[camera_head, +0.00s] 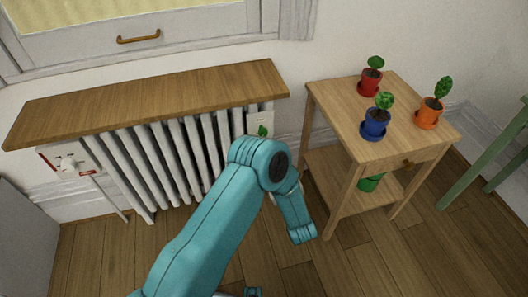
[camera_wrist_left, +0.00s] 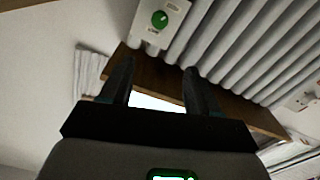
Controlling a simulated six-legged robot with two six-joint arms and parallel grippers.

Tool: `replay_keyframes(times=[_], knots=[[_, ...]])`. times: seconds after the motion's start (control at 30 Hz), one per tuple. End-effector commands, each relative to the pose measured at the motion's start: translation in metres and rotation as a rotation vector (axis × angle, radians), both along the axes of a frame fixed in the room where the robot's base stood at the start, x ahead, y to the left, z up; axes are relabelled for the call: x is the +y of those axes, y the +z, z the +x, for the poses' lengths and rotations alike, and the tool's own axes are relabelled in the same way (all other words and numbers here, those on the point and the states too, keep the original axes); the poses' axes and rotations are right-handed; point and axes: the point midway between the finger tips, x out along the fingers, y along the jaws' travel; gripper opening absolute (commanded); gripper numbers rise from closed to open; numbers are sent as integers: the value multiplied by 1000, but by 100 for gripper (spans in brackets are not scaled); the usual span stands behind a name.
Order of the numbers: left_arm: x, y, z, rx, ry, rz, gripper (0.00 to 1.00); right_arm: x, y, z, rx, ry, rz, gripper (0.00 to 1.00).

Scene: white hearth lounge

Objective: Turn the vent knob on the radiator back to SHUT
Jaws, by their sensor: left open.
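The green knob (camera_wrist_left: 160,19) sits on a white end plate (camera_wrist_left: 150,36) of the radiator at the top of the left wrist view. It carries a pale pointer mark; I cannot read any lettering. In the head view the knob (camera_head: 262,131) shows small at the radiator's right end, just above my teal arm. My left gripper (camera_wrist_left: 159,68) is open and empty, its two dark fingers apart below the knob in the picture and not touching it. In the head view its fingers are hidden.
A wooden shelf (camera_head: 150,96) tops the white ribbed radiator (camera_head: 152,168). The radiator's left end has a white fitting (camera_head: 66,163) with a red label. A wooden side table (camera_head: 340,110) with red, blue and orange plant pots stands close on the right. Some floor in front is clear.

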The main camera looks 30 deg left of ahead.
Motion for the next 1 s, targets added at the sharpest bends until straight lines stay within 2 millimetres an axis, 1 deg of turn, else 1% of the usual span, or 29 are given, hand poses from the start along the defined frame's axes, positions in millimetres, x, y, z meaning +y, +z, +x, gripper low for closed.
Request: replay_keyframes(times=[0.03,0.07,0.17,0.27,0.37,0.7,0.8,1.0], knots=[[-3,-14,1,3,-7,0,61,0,-12,0,0,0,0,43],[-4,-16,2,3,-10,-1,61,0,-15,0,-1,0,0,43],[-3,-18,5,3,-14,0,61,0,-17,0,-1,0,0,43],[5,-17,12,-1,-13,-2,61,0,-18,0,-1,0,0,43],[20,-17,23,-1,-11,-1,61,0,-22,0,-1,0,0,43],[81,-17,73,-1,-12,0,61,0,-39,0,0,0,0,43],[96,-18,86,0,-14,-2,61,0,-43,0,0,0,0,43],[113,-17,102,2,-15,-2,61,0,-48,0,0,0,0,43]])
